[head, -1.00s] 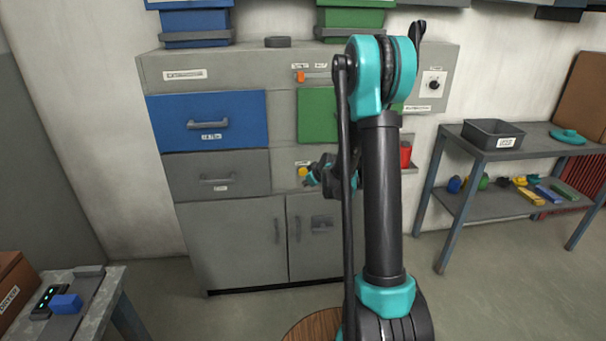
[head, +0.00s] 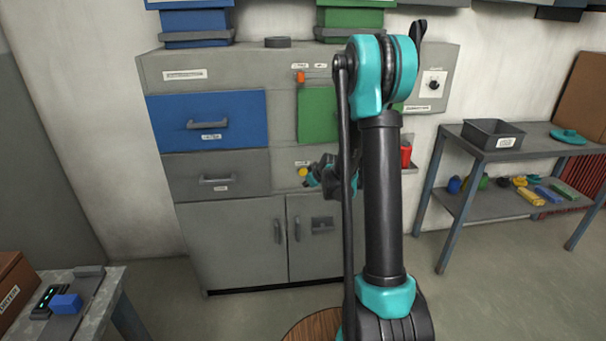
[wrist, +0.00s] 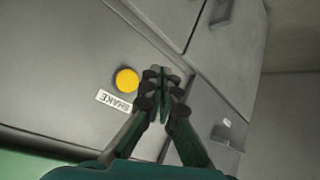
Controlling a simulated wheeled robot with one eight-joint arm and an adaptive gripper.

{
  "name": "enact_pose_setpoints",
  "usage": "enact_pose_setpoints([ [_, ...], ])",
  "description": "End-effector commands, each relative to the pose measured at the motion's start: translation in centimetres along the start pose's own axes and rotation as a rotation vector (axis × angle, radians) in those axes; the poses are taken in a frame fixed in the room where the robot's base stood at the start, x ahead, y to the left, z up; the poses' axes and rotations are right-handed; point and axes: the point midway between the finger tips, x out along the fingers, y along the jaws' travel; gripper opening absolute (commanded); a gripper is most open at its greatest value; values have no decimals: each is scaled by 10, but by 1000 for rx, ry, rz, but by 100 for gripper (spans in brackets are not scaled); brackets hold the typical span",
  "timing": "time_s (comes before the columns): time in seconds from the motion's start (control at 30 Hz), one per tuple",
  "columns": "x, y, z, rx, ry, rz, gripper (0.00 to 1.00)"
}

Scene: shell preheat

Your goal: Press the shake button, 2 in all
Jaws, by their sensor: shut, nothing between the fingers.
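The shake button is a round yellow button (wrist: 126,81) on the grey cabinet front, with a white label reading SHAKE (wrist: 114,101) beside it in the wrist view. In the head view the yellow button (head: 303,172) shows just left of my gripper (head: 313,181). In the wrist view my gripper (wrist: 161,72) is shut and empty, its fingertips to the right of the button. Button and fingertips look apart in the picture; the depth gap to the panel is hard to tell. My arm hides part of the cabinet behind it in the head view.
The cabinet has a blue drawer (head: 208,121), a grey drawer (head: 216,177), a green panel (head: 317,115) and an orange switch (head: 300,77). A red item (head: 405,156) sits on a small ledge at right. A shelf table (head: 530,143) stands farther right.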

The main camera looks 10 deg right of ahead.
Motion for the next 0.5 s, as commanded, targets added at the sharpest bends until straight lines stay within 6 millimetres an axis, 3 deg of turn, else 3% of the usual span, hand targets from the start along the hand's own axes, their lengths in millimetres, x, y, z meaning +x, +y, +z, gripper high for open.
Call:
enact_pose_setpoints([
  [0.2, 21, 15, -15, 0, 0, 0, 0],
  [0.5, 36, 26, -26, 0, 0, 0, 0],
])
